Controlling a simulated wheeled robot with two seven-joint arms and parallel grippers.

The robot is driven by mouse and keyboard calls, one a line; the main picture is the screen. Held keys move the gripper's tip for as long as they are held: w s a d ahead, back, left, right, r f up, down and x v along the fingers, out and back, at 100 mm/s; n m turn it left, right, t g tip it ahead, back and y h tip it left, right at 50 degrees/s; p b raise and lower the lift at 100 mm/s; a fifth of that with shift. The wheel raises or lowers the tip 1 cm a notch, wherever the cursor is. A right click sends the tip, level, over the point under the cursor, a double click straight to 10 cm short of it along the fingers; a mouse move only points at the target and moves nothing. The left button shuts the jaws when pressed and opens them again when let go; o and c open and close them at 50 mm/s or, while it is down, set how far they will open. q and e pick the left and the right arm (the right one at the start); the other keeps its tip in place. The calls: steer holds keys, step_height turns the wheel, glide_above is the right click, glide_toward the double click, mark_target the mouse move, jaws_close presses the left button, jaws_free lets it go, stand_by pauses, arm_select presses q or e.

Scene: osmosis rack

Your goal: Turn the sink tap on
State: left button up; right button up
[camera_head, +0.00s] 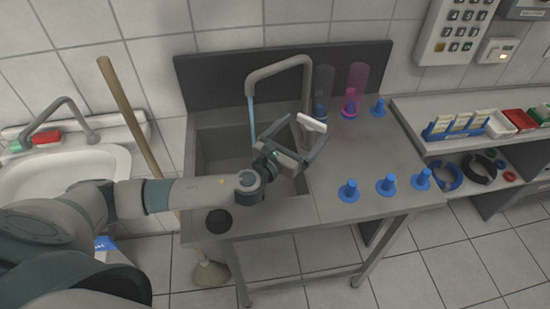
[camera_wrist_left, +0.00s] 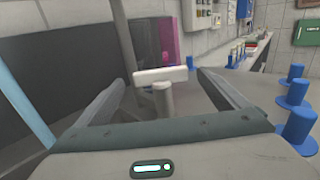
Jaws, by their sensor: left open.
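The sink tap (camera_head: 285,68) is a grey bent pipe at the back of the metal sink (camera_head: 215,150). A light blue stream (camera_head: 251,118) hangs from its spout down into the basin; it also shows at the left of the wrist view (camera_wrist_left: 22,105). The tap's white T-shaped handle (camera_head: 312,123) stands on a short post, seen in the wrist view (camera_wrist_left: 162,75). My left gripper (camera_head: 307,133) is open, with the handle between its spread fingers in the picture. I see no finger touching it. My right gripper is out of view.
Blue stands (camera_head: 348,190) line the counter's right side. A black round object (camera_head: 219,220) sits at the front left. A wooden broom handle (camera_head: 132,115) leans left of the sink.

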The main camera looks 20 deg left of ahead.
arm_select(q)
steer(key=b+v, duration=0.4)
steer(key=v, duration=1.1)
steer(key=shift+s, duration=0.25)
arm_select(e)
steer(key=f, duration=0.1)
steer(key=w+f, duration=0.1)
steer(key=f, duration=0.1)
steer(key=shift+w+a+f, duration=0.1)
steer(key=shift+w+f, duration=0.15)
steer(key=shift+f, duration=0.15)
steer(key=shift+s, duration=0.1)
